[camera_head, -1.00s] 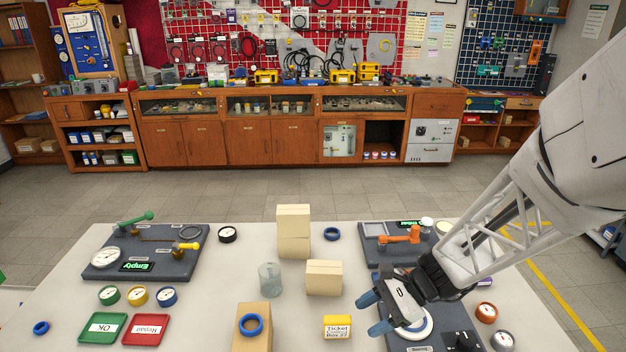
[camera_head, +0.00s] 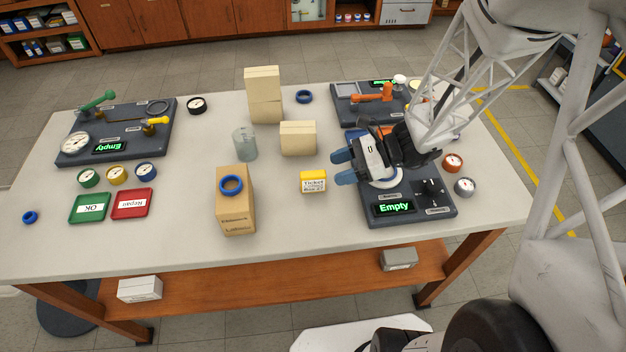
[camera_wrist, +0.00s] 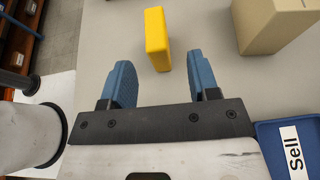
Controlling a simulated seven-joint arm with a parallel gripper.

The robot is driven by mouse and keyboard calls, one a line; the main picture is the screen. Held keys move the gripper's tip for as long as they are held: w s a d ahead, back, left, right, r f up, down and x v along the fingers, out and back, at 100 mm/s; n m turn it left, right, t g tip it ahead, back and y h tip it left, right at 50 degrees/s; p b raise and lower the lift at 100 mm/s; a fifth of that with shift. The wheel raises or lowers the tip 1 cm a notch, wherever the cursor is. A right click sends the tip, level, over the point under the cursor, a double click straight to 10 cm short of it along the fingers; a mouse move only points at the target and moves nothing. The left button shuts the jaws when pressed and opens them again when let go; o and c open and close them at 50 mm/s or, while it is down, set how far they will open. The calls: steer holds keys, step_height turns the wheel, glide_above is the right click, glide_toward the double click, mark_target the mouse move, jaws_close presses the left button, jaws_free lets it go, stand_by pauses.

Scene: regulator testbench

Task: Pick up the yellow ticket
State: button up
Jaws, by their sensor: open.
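The yellow ticket (camera_head: 313,182) is a small block with a yellow top and a pale printed label on its front. It stands on the white table (camera_head: 290,220), right of a cardboard box. In the wrist view the yellow ticket (camera_wrist: 157,39) shows its yellow side, just beyond the gap between the fingertips. My gripper (camera_head: 341,166) has blue fingers and is open and empty. It is a little to the right of the ticket in the head view, in front of the right-hand dark panel. In the wrist view the two blue fingers (camera_wrist: 160,75) are spread wide.
A cardboard box (camera_head: 236,215) with a blue ring (camera_head: 231,185) on it stands left of the ticket. Tan blocks (camera_head: 298,138) and a glass jar (camera_head: 244,144) are behind. A dark panel (camera_head: 440,207) lies on the right. A blue "Sell" tray (camera_wrist: 275,140) shows in the wrist view.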

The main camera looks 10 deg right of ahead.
mark_target(313, 177)
steer(key=shift+x, duration=1.05)
steer(key=shift+a, duration=0.1)
steer(key=shift+x, duration=2.45)
steer(key=shift+s+a+r, duration=0.1)
steer(key=shift+s, duration=0.05)
steer(key=c, duration=1)
steer(key=shift+r, duration=0.1)
